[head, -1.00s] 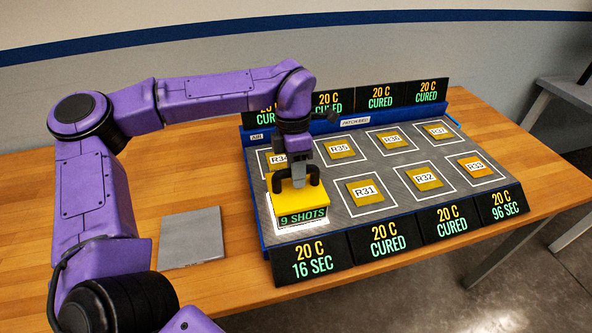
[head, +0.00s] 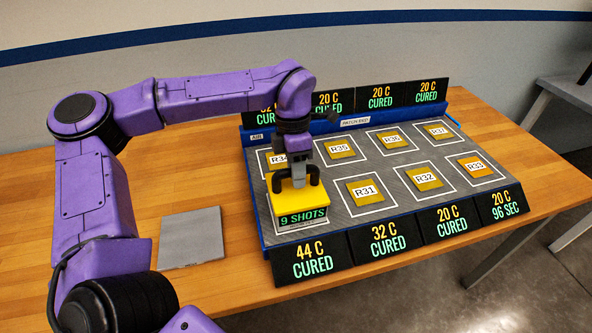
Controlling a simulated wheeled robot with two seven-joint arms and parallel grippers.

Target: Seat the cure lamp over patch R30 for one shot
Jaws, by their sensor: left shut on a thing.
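The cure lamp (head: 300,200) is a yellow block with a dark handle and a green readout, "9 SHOTS". It sits over the front left cell of the patch bed (head: 352,211) and hides the patch there, so no R30 label shows. My left gripper (head: 298,181) is shut on the lamp's handle from above. The front left display (head: 311,260) below the lamp reads "44 C CURED". My right gripper is not in view.
Patches R31 (head: 365,191), R32 (head: 424,178) and R33 (head: 475,167) run right along the front row. R33's display (head: 503,203) reads "96 SEC". R34 (head: 277,159) is partly hidden behind my wrist. A grey plate (head: 190,238) lies on the wooden table left of the bed.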

